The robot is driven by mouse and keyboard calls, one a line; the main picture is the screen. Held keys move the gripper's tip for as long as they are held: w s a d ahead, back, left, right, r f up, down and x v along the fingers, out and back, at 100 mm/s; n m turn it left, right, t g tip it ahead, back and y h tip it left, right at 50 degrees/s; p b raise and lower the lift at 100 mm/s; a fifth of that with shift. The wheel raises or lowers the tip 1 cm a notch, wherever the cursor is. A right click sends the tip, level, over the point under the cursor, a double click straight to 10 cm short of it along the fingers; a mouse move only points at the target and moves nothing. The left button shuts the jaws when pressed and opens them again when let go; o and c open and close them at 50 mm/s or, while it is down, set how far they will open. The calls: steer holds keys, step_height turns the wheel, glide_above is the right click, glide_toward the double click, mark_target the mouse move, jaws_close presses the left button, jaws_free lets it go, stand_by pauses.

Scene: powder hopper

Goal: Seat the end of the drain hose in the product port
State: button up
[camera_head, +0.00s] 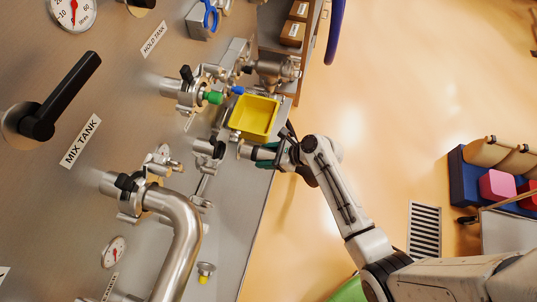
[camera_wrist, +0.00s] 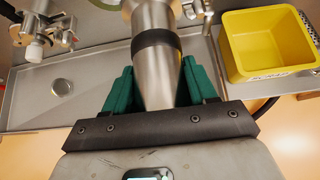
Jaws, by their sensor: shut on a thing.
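My gripper (camera_head: 266,155) is shut on a tapered steel piece with a dark band (camera_wrist: 154,65), apparently the drain hose end. In the wrist view its green fingers press both sides of the piece, below the band. In the head view a short steel part of it (camera_head: 246,151) sticks out left of the fingers, towards a valve fitting with a black handle (camera_head: 210,149). I cannot tell which fitting is the product port, nor whether the held end touches one. The far end of the held piece is cut off at the top of the wrist view.
A yellow bin (camera_head: 255,117) stands close beside my gripper, on the right in the wrist view (camera_wrist: 268,45). Steel valves and pipes (camera_head: 178,225) stick out from the panel labelled MIX TANK. A dark cable (camera_wrist: 266,106) runs near the gripper.

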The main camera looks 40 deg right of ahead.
mark_target(242, 150)
steer(key=shift+w+a+f+b, duration=0.15)
steer(key=shift+w+a+b, duration=0.7)
steer(key=shift+w, duration=0.3)
steer(key=shift+w+a+f+b, duration=0.1)
steer(key=shift+w+a+b, duration=0.7)
steer(key=shift+w, duration=0.35)
steer(key=shift+w+a+f+b, duration=0.15)
steer(key=shift+w+a+b, duration=0.65)
steer(key=shift+w, duration=0.35)
steer(key=shift+d+f+b, duration=0.1)
steer(key=shift+f+b, duration=0.7)
steer(key=shift+f, duration=1)
steer(key=shift+f, duration=0.4)
steer(key=o, duration=1.5)
steer(key=shift+s+f, duration=0.1)
steer(key=shift+c, duration=0.2)
steer(key=v, duration=1)
steer(key=shift+s+d, duration=0.15)
steer(key=shift+s, duration=0.2)
